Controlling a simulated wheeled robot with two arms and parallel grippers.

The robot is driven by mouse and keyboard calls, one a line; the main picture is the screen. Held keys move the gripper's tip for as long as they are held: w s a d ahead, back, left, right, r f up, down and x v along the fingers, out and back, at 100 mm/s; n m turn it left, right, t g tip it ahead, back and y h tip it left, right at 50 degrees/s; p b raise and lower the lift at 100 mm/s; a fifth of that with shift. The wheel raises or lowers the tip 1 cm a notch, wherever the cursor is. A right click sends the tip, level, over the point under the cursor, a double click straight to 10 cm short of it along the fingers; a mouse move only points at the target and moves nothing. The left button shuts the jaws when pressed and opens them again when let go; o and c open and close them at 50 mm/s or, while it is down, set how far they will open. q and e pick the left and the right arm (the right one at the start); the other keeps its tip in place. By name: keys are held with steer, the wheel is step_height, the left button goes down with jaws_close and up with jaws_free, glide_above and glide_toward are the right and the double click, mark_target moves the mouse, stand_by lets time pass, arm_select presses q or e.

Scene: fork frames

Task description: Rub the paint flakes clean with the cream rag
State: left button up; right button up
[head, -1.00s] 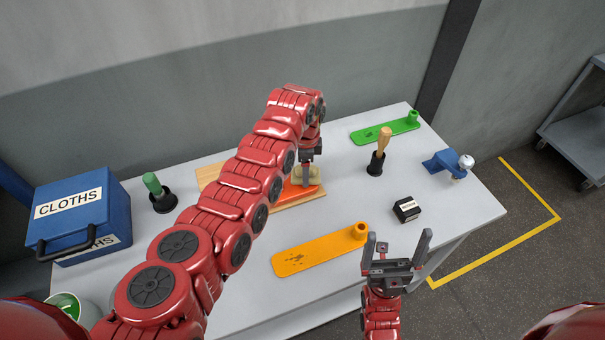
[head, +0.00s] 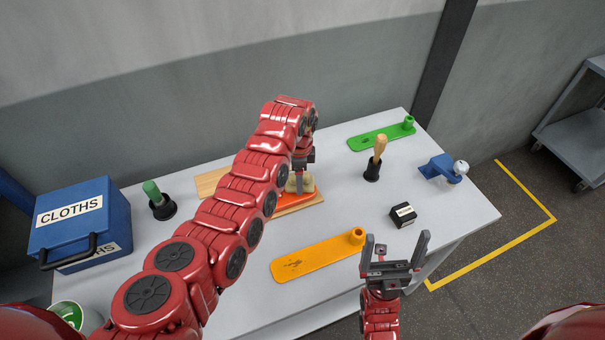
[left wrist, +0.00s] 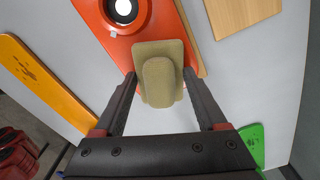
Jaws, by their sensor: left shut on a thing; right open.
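My left gripper (head: 302,166) is shut on the cream rag (head: 307,184), a folded tan pad that also shows in the left wrist view (left wrist: 158,78). The rag is at the red-orange panel (left wrist: 110,45); I cannot tell how firmly it touches. My left arm hides part of this panel in the head view. The orange panel (head: 320,256) carries dark flakes (head: 292,263). My right gripper (head: 393,262) is open and empty near the table's front edge.
A green panel (head: 380,136), a wooden-handled tool in a black holder (head: 372,172), a small black box (head: 403,215) and a blue clamp-like thing (head: 438,168) stand to the right. A blue CLOTHS box (head: 75,240) and green-handled tool (head: 152,190) stand left.

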arm_select(q)
steer(key=shift+f, duration=0.1)
steer(key=shift+w+d+f+b, duration=0.1)
steer(key=shift+w+d+b, duration=0.1)
steer(key=shift+b, duration=0.4)
steer(key=shift+w+d+f+b, duration=0.15)
steer(key=shift+d+b, duration=0.25)
steer(key=shift+b, duration=0.35)
steer(key=shift+d, duration=0.15)
steer(key=shift+r, duration=0.2)
steer(key=shift+r, duration=0.1)
steer(key=shift+r, duration=0.6)
